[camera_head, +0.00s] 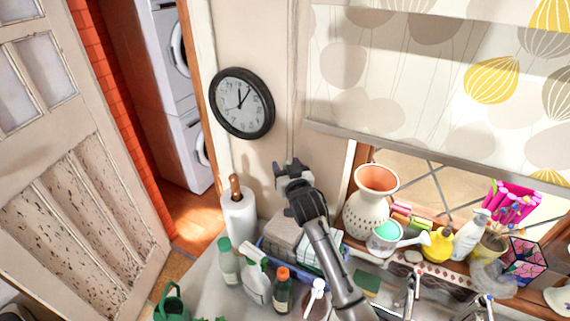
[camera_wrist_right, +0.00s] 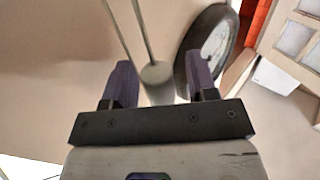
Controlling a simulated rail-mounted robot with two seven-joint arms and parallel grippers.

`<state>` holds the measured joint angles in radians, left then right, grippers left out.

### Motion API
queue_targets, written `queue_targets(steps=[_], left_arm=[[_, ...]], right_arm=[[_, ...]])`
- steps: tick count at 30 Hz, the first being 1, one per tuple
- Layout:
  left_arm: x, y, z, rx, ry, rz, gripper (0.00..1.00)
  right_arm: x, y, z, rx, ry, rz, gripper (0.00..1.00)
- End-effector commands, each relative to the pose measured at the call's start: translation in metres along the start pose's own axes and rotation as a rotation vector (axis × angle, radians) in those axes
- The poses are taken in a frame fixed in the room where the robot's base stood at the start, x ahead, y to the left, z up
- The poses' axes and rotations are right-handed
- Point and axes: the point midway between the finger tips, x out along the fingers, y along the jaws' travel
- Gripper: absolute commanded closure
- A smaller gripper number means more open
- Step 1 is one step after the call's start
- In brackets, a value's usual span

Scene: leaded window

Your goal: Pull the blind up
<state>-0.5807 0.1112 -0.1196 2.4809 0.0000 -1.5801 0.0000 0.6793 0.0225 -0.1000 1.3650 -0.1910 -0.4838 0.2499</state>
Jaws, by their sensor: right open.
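The blind (camera_head: 400,75) is pale with grey and yellow leaf shapes. It hangs partly down over the window (camera_head: 455,190), and its bottom bar (camera_head: 430,155) is above the sill items. In the right wrist view, two thin cords (camera_wrist_right: 132,28) meet at a rounded pale cord end (camera_wrist_right: 157,75). My right gripper (camera_head: 291,170) is open below the clock and left of the blind. In the wrist view its fingers (camera_wrist_right: 160,70) stand either side of the cord end, with gaps visible. The cord end is hard to make out in the head view. My left gripper is out of view.
A black-rimmed clock (camera_head: 242,102) hangs on the wall close to my right gripper. Below are a paper towel roll (camera_head: 239,215), bottles (camera_head: 257,284) and a blue basket (camera_head: 268,250). A white vase (camera_head: 371,200) and a watering can (camera_head: 438,244) crowd the sill.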

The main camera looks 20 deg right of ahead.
Motion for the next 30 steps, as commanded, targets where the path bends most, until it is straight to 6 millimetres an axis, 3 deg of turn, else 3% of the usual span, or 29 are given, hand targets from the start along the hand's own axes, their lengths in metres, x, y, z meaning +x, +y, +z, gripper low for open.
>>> queue_targets(steps=[6, 18, 30], left_arm=[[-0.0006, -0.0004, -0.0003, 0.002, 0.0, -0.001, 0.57], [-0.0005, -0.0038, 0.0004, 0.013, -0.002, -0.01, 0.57], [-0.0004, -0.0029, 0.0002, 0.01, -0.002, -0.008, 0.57]], right_arm=[[0.0105, -0.0002, -0.0001, 0.001, 0.0, 0.0, 0.47], [0.0126, -0.0001, 0.0003, 0.0, -0.001, 0.0, 0.48], [0.0125, 0.0, 0.0002, 0.0, -0.001, 0.0, 0.87]])
